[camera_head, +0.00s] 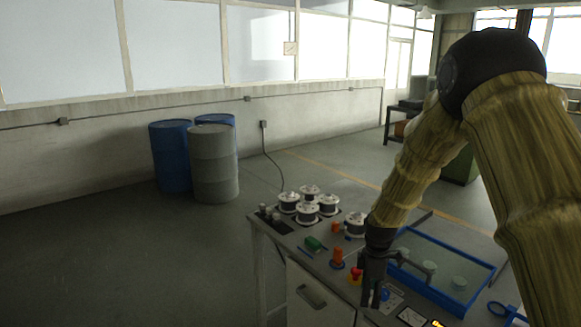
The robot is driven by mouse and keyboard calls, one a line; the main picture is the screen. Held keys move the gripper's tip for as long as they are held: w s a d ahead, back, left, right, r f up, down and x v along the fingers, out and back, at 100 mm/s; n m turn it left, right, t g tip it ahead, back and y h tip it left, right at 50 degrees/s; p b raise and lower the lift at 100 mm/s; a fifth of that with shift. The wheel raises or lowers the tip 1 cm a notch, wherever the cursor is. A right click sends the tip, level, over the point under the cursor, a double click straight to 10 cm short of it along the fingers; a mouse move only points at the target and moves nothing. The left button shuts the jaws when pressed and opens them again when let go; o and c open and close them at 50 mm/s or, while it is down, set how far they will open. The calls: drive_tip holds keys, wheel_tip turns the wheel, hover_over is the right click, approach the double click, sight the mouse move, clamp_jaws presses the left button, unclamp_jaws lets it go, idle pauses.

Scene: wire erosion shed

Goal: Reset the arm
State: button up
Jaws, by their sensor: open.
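My arm reaches in from the right side of the head view, bent at a black elbow joint. It hangs down over a grey workbench (270,228). My gripper (371,298) points downward above the front part of the bench, in front of a blue-rimmed tray (472,300). Its fingers are dark and close together in this view, open, with nothing seen between them. Part of the tray and the bench top are hidden behind the gripper and arm.
Several white-topped spools (309,213) stand on the bench at the back left. An orange item (337,254), a green block (313,243) and a red button (356,273) are close left of my gripper. Drums (214,165) stand by the wall. Floor left of the bench is clear.

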drive_tip(key=s+f+m+b, duration=0.1)
drive_tip(key=s+f+m, duration=0.1)
drive_tip(key=s+f, duration=0.55)
drive_tip(key=s+f+m+b, duration=0.1)
drive_tip(key=s+f+m, duration=0.3)
drive_tip(key=f, duration=0.7)
drive_tip(key=s+f+m+b, duration=0.1)
drive_tip(key=s+f+m, duration=0.2)
drive_tip(key=s, duration=0.8)
drive_tip(key=s+f+m+b, duration=0.2)
drive_tip(key=s+f, duration=0.6)
drive_tip(key=s, duration=0.4)
drive_tip(key=s+f+m+b, duration=0.2)
drive_tip(key=s+f+m, duration=0.2)
drive_tip(key=s, duration=0.7)
drive_tip(key=shift+s+a+f+m, duration=0.2)
drive_tip(key=shift+s+f+m, duration=0.15)
drive_tip(key=shift+f, duration=0.35)
